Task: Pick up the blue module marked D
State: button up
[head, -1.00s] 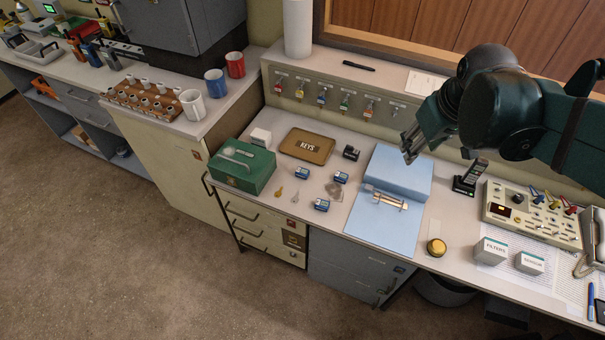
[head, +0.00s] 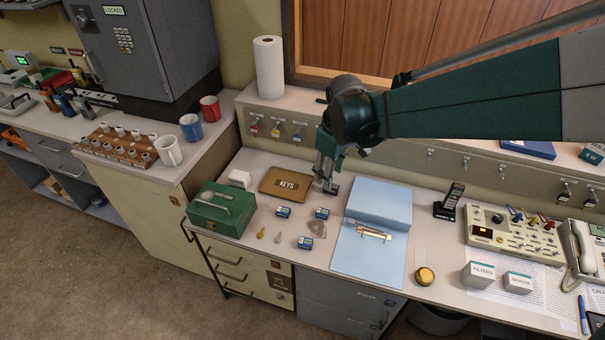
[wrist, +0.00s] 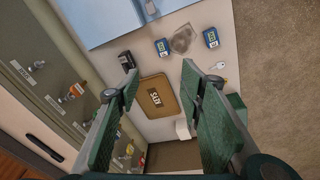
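Three small blue modules lie on the counter in the head view: one at left (head: 283,211), one at right (head: 321,213) and one nearer the front (head: 305,242). Their letters are too small to read, so I cannot tell which is D. Two blue modules show clearly in the wrist view, one near the middle (wrist: 162,47) and one at right (wrist: 211,38). My gripper (head: 325,182) points down above the back of the counter, behind the blue modules and close to a black module (head: 332,187). In the wrist view my gripper (wrist: 160,76) is open and empty, its fingers wide apart.
A brown KEYS tray (head: 286,183) and a green cash box (head: 221,211) stand left of my gripper. A blue binder (head: 372,235) lies at right. A clear irregular piece (head: 317,229) and small keys (head: 277,237) lie among the modules. The key-hook panel (head: 270,130) rises behind.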

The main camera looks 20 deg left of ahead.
aim_at(282, 210)
jog(key=a+f+n, duration=0.1)
jog(key=a+f, duration=0.3)
jog(key=a, duration=0.1)
jog(key=a+f+n+g, duration=0.1)
jog(key=a+f+n, duration=0.1)
jog(key=a+f, duration=0.3)
jog(key=s+a+f+n, duration=0.1)
jog(key=a+f, duration=0.4)
jog(key=a, duration=0.1)
jog(key=shift+a+f+n+g+h, duration=0.2)
jog(key=shift+a+n+g+h, duration=0.1)
jog(key=shift+n+h, duration=0.1)
jog(key=shift+b, duration=0.3)
jog(key=shift+f, duration=1.3)
jog(key=shift+s+f+b, duration=0.1)
jog(key=shift+f+b, duration=0.75)
jog(key=shift+f, duration=1.75)
jog(key=c, duration=1)
